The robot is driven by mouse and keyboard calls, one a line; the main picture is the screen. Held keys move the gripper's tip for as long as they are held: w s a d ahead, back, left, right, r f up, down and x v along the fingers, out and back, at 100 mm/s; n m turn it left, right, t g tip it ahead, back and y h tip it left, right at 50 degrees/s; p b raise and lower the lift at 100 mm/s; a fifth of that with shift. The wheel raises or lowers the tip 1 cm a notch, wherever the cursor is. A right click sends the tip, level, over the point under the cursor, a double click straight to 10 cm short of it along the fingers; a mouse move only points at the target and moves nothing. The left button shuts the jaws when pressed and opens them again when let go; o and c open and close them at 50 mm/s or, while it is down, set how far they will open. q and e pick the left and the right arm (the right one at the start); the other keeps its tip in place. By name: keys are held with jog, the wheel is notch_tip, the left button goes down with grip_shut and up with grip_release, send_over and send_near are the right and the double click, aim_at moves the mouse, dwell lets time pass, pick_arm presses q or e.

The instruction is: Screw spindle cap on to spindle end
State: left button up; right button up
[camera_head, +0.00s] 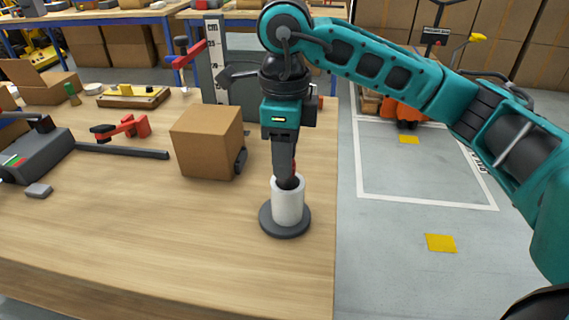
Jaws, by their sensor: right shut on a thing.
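A white cylinder (287,207) stands upright on a round dark grey base (270,224) near the right edge of the table. My right gripper (287,178) points straight down at the top of the cylinder. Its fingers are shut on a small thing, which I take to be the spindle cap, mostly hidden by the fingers. A sliver of red shows beside the fingertips. The spindle end is hidden at the top of the cylinder, and I cannot tell whether the cap touches it. My left gripper is not in view.
A cardboard box (205,143) stands left of the cylinder. Behind it is an upright grey scale (215,55). A red clamp-like tool (127,127), a dark bar (122,151) and a grey device (35,152) lie at the left. The front of the table is clear.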

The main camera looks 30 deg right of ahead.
jog(key=m, duration=0.4)
jog(key=shift+m+p, duration=0.4)
jog(key=shift+c, duration=0.2)
jog(key=m, duration=0.5)
jog(key=shift+p, duration=0.35)
jog(key=m+p, duration=0.1)
jog(key=m, duration=0.5)
jog(key=shift+r+p, duration=0.1)
jog(key=shift+p, duration=0.25)
jog(key=m, duration=0.3)
jog(key=shift+m+p, duration=0.35)
jog(key=shift+m, duration=0.05)
